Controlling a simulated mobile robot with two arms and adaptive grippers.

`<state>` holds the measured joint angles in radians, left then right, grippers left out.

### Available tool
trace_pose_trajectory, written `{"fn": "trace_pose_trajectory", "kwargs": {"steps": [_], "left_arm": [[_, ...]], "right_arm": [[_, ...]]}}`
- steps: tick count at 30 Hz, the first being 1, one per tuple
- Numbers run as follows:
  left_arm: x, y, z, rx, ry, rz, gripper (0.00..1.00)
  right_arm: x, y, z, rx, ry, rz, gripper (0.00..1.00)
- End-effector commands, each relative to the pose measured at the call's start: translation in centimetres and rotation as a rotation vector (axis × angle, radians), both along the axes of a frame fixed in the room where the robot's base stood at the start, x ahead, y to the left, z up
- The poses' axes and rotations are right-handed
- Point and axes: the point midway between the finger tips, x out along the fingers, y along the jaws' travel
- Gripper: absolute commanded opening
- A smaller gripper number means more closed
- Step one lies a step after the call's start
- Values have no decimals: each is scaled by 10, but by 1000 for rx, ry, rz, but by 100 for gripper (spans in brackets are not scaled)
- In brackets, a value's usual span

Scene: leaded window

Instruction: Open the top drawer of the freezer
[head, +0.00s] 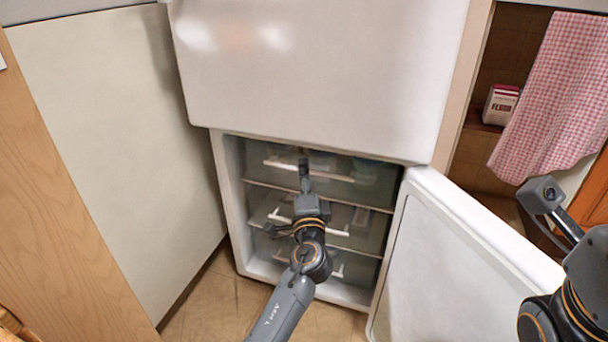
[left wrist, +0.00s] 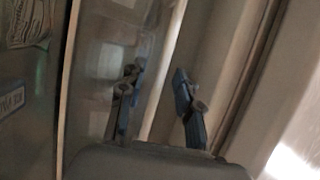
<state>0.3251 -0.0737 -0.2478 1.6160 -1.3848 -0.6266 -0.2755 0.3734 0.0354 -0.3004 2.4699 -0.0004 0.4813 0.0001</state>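The freezer's top drawer (head: 366,182) is clear-fronted with a white handle bar (head: 335,177) and sits high in the freezer compartment; I see no gap showing it pulled out. My left gripper (head: 304,174) is in front of this drawer at the handle's height and hides part of it. In the left wrist view my left gripper (left wrist: 158,100) has its two fingers apart. A pale bar (left wrist: 165,75) runs behind or between the fingers; I cannot tell whether they touch it. My right gripper's fingers are outside the head view; only my right wrist and arm show at the right edge.
The freezer door (head: 460,265) stands open to the right. Two lower drawers (head: 368,240) (head: 357,270) sit below. The closed upper door (head: 320,75) overhangs the compartment. A pale panel (head: 115,130) stands at the left. A checked towel (head: 560,95) hangs at the right.

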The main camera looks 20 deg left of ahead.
Motion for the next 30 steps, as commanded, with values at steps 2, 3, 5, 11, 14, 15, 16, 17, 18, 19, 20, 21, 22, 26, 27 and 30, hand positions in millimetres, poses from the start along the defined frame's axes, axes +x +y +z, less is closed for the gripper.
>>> {"fn": "trace_pose_trajectory", "kwargs": {"steps": [2, 3, 5, 11, 14, 15, 16, 17, 18, 19, 20, 21, 22, 26, 27, 30], "left_arm": [[8, 3, 1, 1, -1, -1, 34], [10, 4, 2, 1, -1, -1, 34], [13, 5, 2, 1, 0, -1, 34], [15, 6, 3, 1, 1, -1, 34], [15, 6, 3, 1, 0, -1, 34], [15, 6, 3, 1, 0, -1, 28], [15, 6, 3, 1, 0, -1, 21], [15, 6, 3, 1, 0, -1, 15], [15, 6, 3, 1, 0, -1, 7], [15, 6, 3, 1, 0, -1, 1], [15, 6, 3, 1, 0, -1, 0], [15, 6, 3, 1, 0, -1, 0], [15, 6, 3, 1, 0, -1, 0], [15, 6, 3, 1, 1, -1, 0], [15, 6, 3, 1, 1, -1, 0], [15, 5, 3, 0, 1, -1, 0]], "right_arm": [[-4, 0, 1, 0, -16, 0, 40], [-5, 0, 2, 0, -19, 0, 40], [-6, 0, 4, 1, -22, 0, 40], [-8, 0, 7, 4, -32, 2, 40], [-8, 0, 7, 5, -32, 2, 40], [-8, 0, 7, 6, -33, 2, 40], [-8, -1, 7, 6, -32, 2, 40], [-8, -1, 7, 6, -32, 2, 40], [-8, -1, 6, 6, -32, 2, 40], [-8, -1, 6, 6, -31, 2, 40], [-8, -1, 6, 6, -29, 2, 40], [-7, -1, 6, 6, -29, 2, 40], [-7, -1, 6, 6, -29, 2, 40], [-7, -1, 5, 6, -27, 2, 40], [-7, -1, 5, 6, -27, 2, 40], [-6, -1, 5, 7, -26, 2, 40]]}}
